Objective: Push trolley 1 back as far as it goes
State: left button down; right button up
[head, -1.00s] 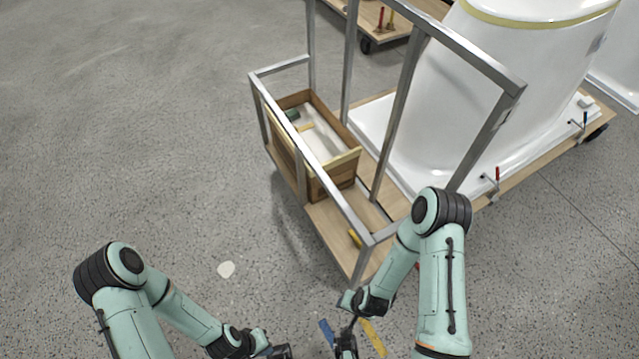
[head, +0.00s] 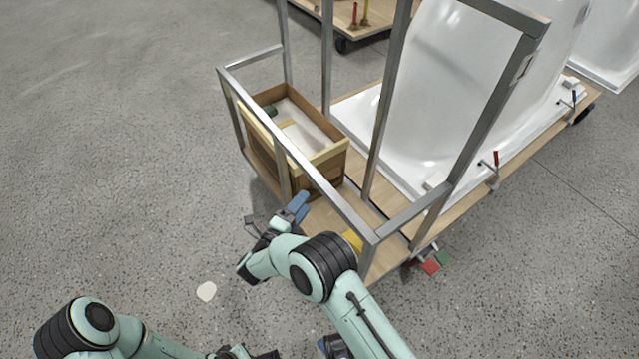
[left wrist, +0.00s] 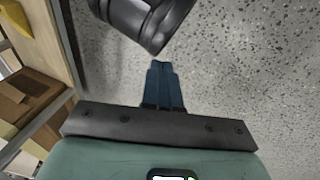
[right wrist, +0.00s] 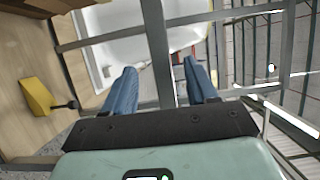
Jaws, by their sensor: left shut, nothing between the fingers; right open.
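The nearest trolley (head: 395,243) has a wooden deck and a tall grey metal frame (head: 298,155). I see no number on it, so I cannot confirm that it is trolley 1. It carries a white tub shell (head: 430,110) and a wooden crate (head: 318,172). My right gripper (head: 277,211) is open beside the trolley's near left side. In the right wrist view its blue fingers (right wrist: 160,82) are apart, with grey frame bars beyond; contact cannot be told. My left gripper (left wrist: 165,66) is shut and empty over the floor, close to a black cylindrical part of my own arm.
A yellow wedge (right wrist: 38,95) lies on the deck. Red (head: 430,267) and green pedals stick out at the trolley's near right corner. Another trolley (head: 375,15) stands behind, and another white shell (head: 612,50) at far right. The floor at left is clear.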

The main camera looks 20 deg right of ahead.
aim_at(317, 187)
pick_arm(q)
jog(key=shift+w+a+f+t+b, duration=0.15)
jog(key=shift+w+a+f+b, duration=0.2)
jog(key=shift+w, duration=0.25)
jog(key=shift+w+a+f+t+b, duration=0.15)
jog(key=shift+w+a+f+b, duration=0.2)
jog(key=shift+w, duration=0.2)
pick_arm(e)
jog(key=x, duration=0.9)
jog(key=shift+w+d, duration=0.2)
jog(key=shift+w, duration=0.1)
pick_arm(q)
jog(key=shift+d, duration=0.1)
pick_arm(e)
grip_shut()
